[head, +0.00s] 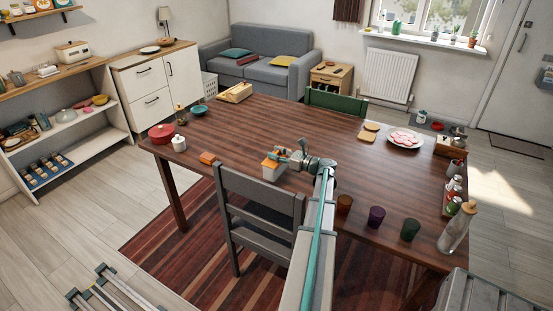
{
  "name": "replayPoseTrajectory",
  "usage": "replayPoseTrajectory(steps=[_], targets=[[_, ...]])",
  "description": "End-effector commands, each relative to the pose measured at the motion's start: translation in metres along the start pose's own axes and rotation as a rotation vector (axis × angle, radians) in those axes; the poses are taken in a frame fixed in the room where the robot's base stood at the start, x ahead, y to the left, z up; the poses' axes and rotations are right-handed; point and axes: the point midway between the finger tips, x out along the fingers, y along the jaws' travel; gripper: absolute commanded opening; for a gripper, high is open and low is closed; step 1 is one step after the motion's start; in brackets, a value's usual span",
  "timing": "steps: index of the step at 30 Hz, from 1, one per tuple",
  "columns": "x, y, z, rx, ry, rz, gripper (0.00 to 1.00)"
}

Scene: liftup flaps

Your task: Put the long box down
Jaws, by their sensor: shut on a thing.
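My gripper (287,155) is over the near middle of the dark wooden table (228,131), at the end of my outstretched arm. It is shut on a white and orange box (272,166), which shows just left of the gripper and is partly hidden by it. From this angle I cannot tell how long the box is, or whether its underside touches the table or is a little above it.
A small orange block (207,157) lies to the left. A red pot (161,134), a white jar (179,144) and a wooden tray (234,93) stand farther off. Tumblers (376,217) and a bottle (456,228) stand at right. A grey chair (258,205) is at the near edge. The table's middle is clear.

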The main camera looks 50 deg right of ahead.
Motion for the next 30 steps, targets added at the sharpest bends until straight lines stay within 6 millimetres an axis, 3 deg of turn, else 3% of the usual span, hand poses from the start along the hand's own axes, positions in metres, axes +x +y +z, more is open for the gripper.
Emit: replayPoseTrajectory(steps=[6, 18, 19, 21, 24, 30], targets=[[0.000, 0.001, -0.024, 0.002, 0.000, 0.001, 0.00], [0.000, 0.001, -0.030, 0.001, 0.000, 0.000, 0.00], [0.000, 0.001, -0.030, 0.000, 0.000, 0.000, 0.43], [0.000, 0.001, -0.029, 0.000, 0.000, 0.000, 0.55], [0.000, 0.001, -0.029, 0.000, 0.000, 0.000, 0.66], [0.000, 0.001, -0.029, 0.000, 0.000, 0.000, 0.66]])
